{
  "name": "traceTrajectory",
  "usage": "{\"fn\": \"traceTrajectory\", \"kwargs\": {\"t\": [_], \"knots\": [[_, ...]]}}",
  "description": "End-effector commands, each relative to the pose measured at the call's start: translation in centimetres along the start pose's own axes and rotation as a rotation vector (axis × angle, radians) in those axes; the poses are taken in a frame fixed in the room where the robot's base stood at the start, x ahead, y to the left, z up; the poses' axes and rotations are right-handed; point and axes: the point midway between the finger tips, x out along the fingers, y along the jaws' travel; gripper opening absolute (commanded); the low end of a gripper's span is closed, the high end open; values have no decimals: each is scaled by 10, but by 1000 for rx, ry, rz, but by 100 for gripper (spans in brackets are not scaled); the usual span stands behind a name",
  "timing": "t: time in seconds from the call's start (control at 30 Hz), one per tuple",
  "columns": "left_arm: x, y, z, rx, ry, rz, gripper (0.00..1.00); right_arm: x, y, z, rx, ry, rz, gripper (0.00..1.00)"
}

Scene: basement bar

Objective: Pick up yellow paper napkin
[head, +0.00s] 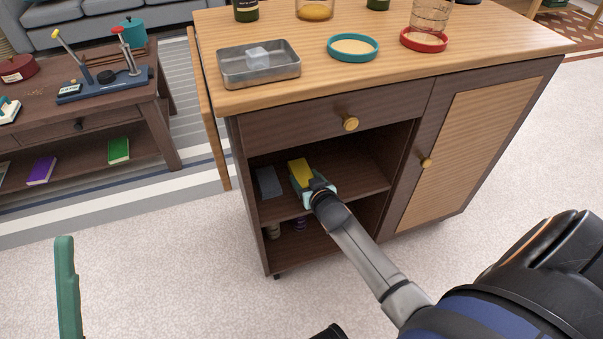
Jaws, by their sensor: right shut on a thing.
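The yellow paper napkin (299,168) is a small yellow block shape in the upper open shelf of the wooden bar cabinet. My right gripper (307,184) reaches into this shelf from the front right and is shut on the napkin's near end. The fingertips are small and partly hidden by the gripper body. Whether the napkin touches the shelf board is hard to tell. My left gripper is not visible.
A grey-blue block (268,182) lies just left of the napkin on the same shelf (350,180). The drawer (320,123) hangs above the opening. A metal tray (259,73) and coasters sit on top. A green upright object (66,285) stands at lower left.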

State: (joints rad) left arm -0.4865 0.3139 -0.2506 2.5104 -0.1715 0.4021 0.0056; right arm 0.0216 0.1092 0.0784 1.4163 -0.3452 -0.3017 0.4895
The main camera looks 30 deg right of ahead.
Motion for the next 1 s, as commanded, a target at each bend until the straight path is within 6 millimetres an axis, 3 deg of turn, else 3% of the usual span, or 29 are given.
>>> {"fn": "traceTrajectory", "kwargs": {"t": [0.03,0.23,0.53,0.73,0.87,1.0], "knots": [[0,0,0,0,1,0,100,0,0,0,0,0,0,37],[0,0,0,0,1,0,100,0,0,0,0,0,0,16],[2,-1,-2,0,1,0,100,-1,0,-3,0,0,0,15],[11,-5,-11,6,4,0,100,-10,0,-23,0,2,0,15],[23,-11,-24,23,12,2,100,-27,7,-42,-3,-1,1,15],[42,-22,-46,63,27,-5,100,-64,25,-68,-3,-1,1,15]]}}
